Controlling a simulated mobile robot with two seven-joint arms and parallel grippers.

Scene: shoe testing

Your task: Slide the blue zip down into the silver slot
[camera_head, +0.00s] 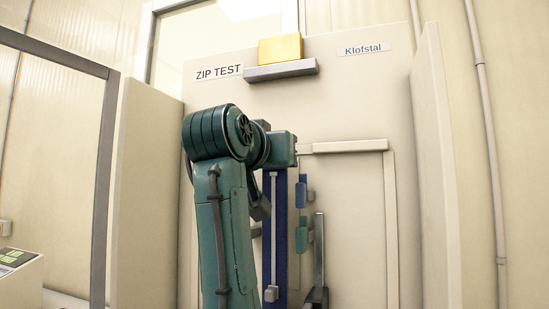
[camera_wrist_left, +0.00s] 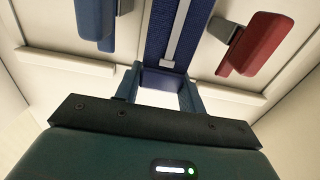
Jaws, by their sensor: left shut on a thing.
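A dark blue vertical strip (camera_head: 292,240) with a thin silver rail (camera_head: 274,225) runs down the panel under the "ZIP TEST" sign. My left gripper (camera_wrist_left: 160,84) is shut on the blue zip (camera_wrist_left: 163,79), a small blue block on the strip, in the left wrist view. In the head view my left arm is raised at the top of the strip and hides the zip and fingertips. A small silver block (camera_head: 271,294), seemingly the silver slot, sits at the rail's lower end, well below my gripper. My right gripper is out of view.
In the wrist view, a blue handle (camera_wrist_left: 95,20) is left of the strip and a red handle (camera_wrist_left: 262,42) is right. In the head view, a blue piece (camera_head: 300,195) and a teal piece (camera_head: 301,240) stand just right of the strip. Side walls flank the panel.

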